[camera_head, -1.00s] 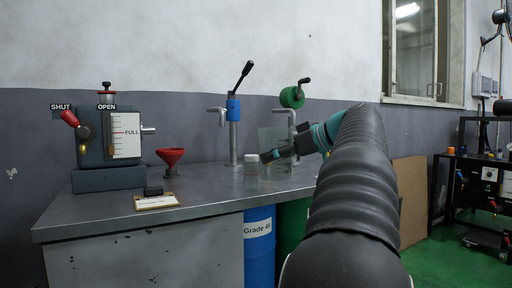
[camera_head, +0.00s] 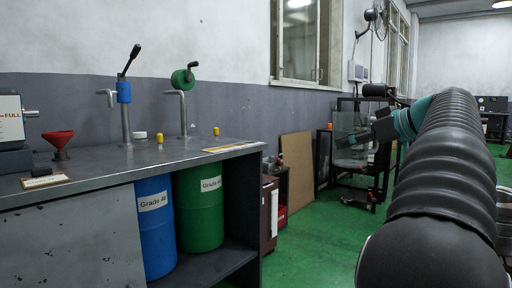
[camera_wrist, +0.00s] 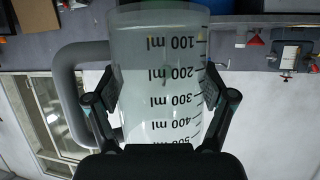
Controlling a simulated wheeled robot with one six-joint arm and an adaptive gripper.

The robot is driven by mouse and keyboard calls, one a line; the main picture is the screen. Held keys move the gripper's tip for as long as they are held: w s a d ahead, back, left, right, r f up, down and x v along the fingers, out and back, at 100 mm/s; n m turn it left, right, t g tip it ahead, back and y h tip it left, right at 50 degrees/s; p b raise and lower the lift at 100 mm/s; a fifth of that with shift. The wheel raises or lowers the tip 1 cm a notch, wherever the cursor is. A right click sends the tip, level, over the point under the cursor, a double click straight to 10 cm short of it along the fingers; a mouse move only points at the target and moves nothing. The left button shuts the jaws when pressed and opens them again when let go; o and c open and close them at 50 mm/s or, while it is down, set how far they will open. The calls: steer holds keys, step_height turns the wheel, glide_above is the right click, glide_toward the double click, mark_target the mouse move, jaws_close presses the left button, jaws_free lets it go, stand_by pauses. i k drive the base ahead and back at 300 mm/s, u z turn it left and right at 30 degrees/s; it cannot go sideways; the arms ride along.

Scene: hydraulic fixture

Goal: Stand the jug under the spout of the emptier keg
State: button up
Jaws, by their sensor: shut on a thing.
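My gripper (camera_wrist: 160,92) is shut on the clear graduated jug (camera_wrist: 160,50), with one finger on each side of it. The jug's grey handle (camera_wrist: 70,95) is at the left in the wrist view, and its ml marks appear upside down there. In the head view the jug (camera_head: 349,127) is faint, held beyond the bench's right end. The blue keg (camera_head: 154,232) and green keg (camera_head: 199,222) stand under the bench, both with "Grade" labels. A spout with a blue collar (camera_head: 124,92) and one with a green wheel (camera_head: 181,79) rise above them. Their fill levels are not visible.
The steel bench (camera_head: 100,170) carries a red funnel (camera_head: 58,140), a white lid (camera_head: 140,135), yellow caps and a gauge box (camera_head: 10,120) marked FULL. A brown board (camera_head: 297,162) leans on the wall. Green floor (camera_head: 310,245) is open in front.

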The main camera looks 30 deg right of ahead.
mark_target(188, 144)
steer(key=z, duration=0.35)
steer(key=k, duration=0.55)
steer(key=z, duration=0.8)
steer(key=i, duration=1.3)
steer(key=u, duration=0.9)
steer(key=i, duration=0.75)
steer(key=u, duration=1.2)
steer(key=i, duration=0.2)
steer(key=u, duration=0.15)
